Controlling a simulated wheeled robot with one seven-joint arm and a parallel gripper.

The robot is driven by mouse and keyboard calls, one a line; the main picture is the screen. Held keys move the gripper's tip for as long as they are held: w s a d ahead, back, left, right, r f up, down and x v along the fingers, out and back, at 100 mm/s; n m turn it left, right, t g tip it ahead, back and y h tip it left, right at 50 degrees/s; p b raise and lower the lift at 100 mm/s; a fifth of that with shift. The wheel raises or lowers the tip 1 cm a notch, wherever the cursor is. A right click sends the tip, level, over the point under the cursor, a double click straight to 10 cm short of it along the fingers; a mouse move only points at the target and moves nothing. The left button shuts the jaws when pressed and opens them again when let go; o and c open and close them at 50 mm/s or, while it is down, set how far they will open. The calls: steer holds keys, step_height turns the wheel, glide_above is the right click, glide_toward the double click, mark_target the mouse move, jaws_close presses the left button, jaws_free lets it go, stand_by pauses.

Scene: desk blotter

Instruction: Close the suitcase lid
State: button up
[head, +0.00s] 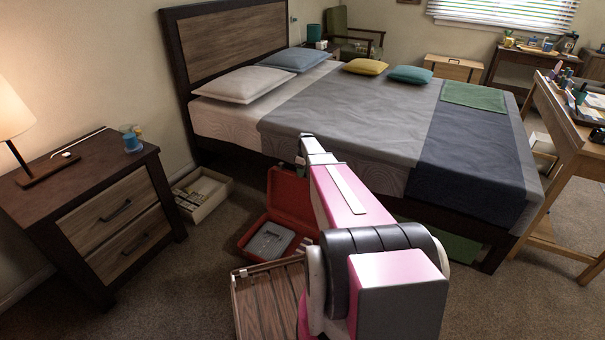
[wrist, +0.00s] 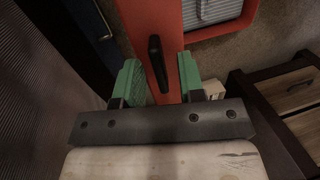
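The red suitcase (head: 256,225) lies open on the carpet beside the bed, with a grey item inside. Its lid (head: 287,192) stands raised at the bed side, partly hidden by my arm. In the wrist view the red edge of the lid (wrist: 140,35) runs up between my fingers, with a black handle (wrist: 157,62) on it. My gripper (wrist: 158,62) is open, its green fingers apart on either side of this red strip. I cannot tell whether either finger touches it. In the head view my arm mostly hides the gripper.
The bed (head: 340,115) is right behind the lid. An open cream box (head: 215,200) with small items sits left of the suitcase. A nightstand (head: 110,205) is at the left.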

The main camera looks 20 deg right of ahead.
jaws_close()
steer(key=shift+s+a, duration=0.1)
